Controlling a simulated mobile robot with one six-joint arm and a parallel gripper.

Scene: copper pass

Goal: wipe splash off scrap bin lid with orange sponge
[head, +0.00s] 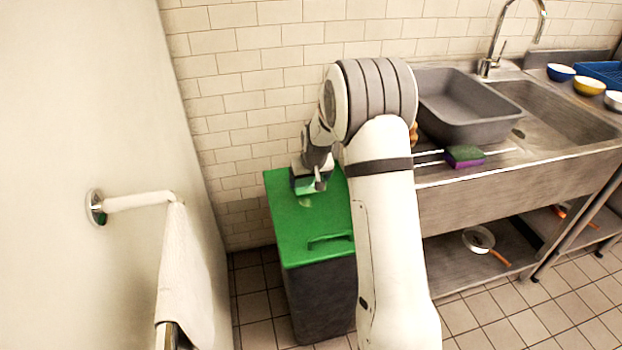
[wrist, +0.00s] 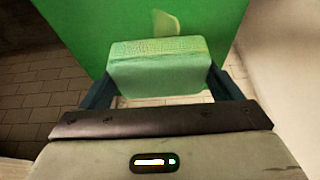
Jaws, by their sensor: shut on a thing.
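The scrap bin has a bright green lid (head: 318,222) with a handle at its front. A pale yellowish splash (wrist: 166,22) lies on the lid, and it also shows in the head view (head: 305,202). My gripper (wrist: 160,75) is shut on a pale green sponge (wrist: 158,68), not an orange one. In the head view my gripper (head: 312,180) is low over the back of the lid, close to the splash. I cannot tell whether the sponge touches the lid. A small orange thing (head: 414,135) is mostly hidden behind my arm.
A purple and green sponge (head: 465,156) lies on the counter by the sink, in front of a grey tub (head: 470,125). Bowls stand at the far right. A rail with a white towel (head: 185,265) juts from the left wall. Brick wall stands behind the bin.

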